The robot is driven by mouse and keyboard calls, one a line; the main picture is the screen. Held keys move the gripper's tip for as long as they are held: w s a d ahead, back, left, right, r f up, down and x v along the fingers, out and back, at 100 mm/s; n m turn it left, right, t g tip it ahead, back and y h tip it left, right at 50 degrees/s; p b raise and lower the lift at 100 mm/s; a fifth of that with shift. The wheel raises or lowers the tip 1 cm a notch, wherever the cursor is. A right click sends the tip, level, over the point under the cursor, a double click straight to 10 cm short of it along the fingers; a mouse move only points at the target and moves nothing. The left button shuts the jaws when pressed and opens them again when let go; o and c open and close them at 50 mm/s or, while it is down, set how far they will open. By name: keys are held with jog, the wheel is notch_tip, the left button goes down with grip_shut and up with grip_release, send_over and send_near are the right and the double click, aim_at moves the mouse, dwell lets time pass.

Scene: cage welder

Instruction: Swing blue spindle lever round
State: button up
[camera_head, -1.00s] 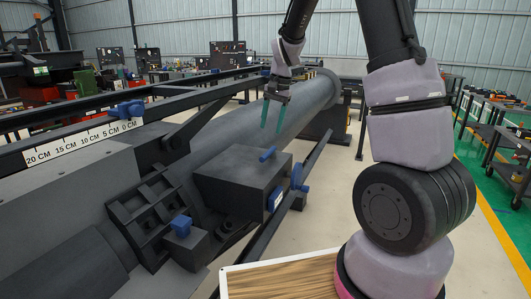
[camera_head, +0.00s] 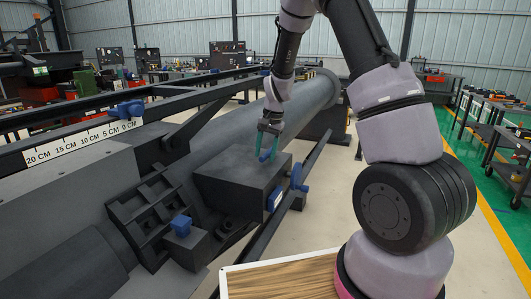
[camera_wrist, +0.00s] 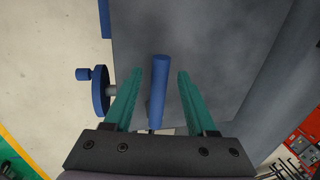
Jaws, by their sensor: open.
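The blue spindle lever (camera_head: 268,156) is a short round bar on top of the dark grey box (camera_head: 235,182) beside the long pipe. In the wrist view the lever (camera_wrist: 159,85) runs lengthwise between the two teal fingers, with a gap on either side. My gripper (camera_head: 267,154) points down over the box and is open around the lever, not closed on it. In the wrist view my gripper (camera_wrist: 160,76) shows both fingers apart. The fingers partly hide the lever in the head view.
A blue handwheel (camera_head: 299,178) stands out from the box's side; it also shows left of the fingers in the wrist view (camera_wrist: 99,90). Another blue knob (camera_head: 180,225) sits nearer, and a blue handle (camera_head: 130,108) is by the centimetre scale (camera_head: 80,142). The long grey pipe (camera_head: 235,125) runs behind the box.

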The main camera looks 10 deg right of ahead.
grip_shut()
dwell(1.4)
